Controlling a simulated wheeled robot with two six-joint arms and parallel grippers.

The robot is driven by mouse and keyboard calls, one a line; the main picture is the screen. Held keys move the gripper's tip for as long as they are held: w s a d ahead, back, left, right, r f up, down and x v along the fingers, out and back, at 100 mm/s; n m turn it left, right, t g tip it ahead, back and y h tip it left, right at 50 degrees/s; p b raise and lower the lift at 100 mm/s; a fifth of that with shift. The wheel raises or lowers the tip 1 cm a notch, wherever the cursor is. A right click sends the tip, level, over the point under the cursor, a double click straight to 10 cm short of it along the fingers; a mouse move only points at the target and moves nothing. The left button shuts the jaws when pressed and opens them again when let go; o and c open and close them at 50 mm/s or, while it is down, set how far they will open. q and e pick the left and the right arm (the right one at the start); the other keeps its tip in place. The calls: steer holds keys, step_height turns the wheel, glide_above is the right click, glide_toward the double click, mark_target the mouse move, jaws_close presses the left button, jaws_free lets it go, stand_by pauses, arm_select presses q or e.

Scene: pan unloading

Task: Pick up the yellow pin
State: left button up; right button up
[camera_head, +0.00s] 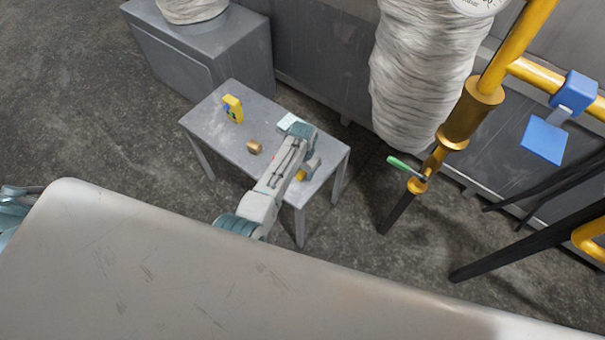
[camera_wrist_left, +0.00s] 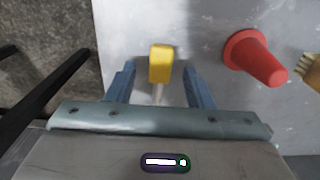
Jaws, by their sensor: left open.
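The yellow pin (camera_wrist_left: 161,64) has a yellow block-like head and a thin metal shank. In the left wrist view it shows between the two blue fingers of my left gripper (camera_wrist_left: 159,70), which is open, with a gap on either side of the head. In the head view a small yellow piece (camera_head: 300,175), likely the same pin, shows near the table's front right, partly hidden by my arm. My left gripper (camera_head: 312,166) is low over the table there. The right gripper is not in view.
A red cone (camera_wrist_left: 257,58) and part of a brush (camera_wrist_left: 312,72) lie right of the pin. On the grey table (camera_head: 210,122) stand a yellow item (camera_head: 233,108), a brown item (camera_head: 254,147) and a pale box (camera_head: 289,121). A yellow pipe (camera_head: 515,45) rises at right.

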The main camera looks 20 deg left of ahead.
mark_target(303, 173)
arm_select(q)
steer(key=shift+f, duration=0.15)
jaws_close()
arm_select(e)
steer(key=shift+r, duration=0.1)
